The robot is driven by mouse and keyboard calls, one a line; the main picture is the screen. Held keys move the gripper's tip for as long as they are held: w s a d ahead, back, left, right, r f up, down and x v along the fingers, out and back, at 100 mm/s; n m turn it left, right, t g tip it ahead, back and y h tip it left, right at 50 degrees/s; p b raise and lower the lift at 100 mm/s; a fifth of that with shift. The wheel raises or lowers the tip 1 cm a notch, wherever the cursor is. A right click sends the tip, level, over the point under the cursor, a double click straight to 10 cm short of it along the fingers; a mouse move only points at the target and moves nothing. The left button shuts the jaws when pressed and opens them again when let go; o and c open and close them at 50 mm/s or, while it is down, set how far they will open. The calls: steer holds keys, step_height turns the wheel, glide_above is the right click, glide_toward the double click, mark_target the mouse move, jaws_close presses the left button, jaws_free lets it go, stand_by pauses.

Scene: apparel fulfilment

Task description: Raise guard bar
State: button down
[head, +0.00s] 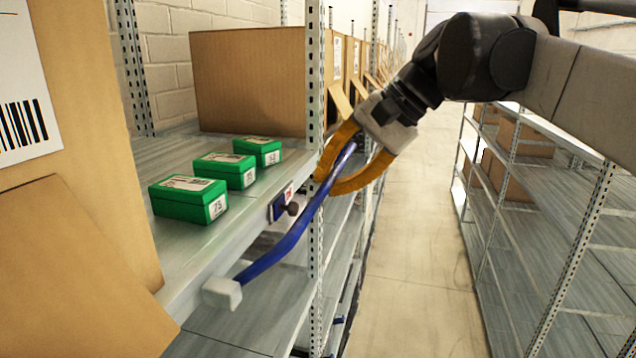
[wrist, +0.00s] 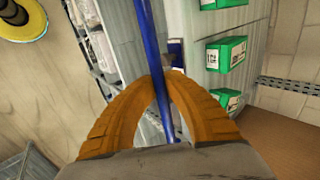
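The guard bar (head: 295,232) is a long blue bar at the shelf's front edge in the head view. It slants from a pale end block (head: 222,292) at lower left up to my gripper at upper right. My gripper (head: 325,182) has orange fingers, one on each side of the bar near its upper end. In the wrist view the fingertips (wrist: 164,74) close in on the blue bar (wrist: 152,42), which runs between them. They appear shut on it. A small dark blue part with a dark knob (head: 286,207) sits on the shelf edge behind the bar.
Several green boxes (head: 202,200) stand on the shelf (head: 170,160) behind the bar. Large cardboard boxes stand at left (head: 75,250) and behind (head: 250,80). An upright post (head: 315,250) is close to my gripper. The aisle (head: 415,260) at right is clear.

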steer(key=shift+w+a+r+g+h+p, duration=0.2)
steer(key=shift+w+a+r+g+h, duration=0.25)
steer(key=shift+a+h, duration=0.8)
steer(key=shift+w+a+r+g+h+p, duration=0.25)
steer(key=shift+a+r+g+h, duration=0.4)
steer(key=shift+h, duration=1.05)
steer(key=shift+w+a+r+g+h+p, duration=0.1)
steer(key=shift+w+a+r+g+h, duration=0.4)
steer(key=shift+a+h, duration=0.8)
steer(key=shift+s+d+r+h, duration=0.1)
steer(key=shift+d+h, duration=0.1)
steer(key=shift+h, duration=0.15)
steer(key=c, duration=1.4)
jaws_free()
steer(key=shift+c, duration=0.2)
steer(key=shift+a, duration=0.15)
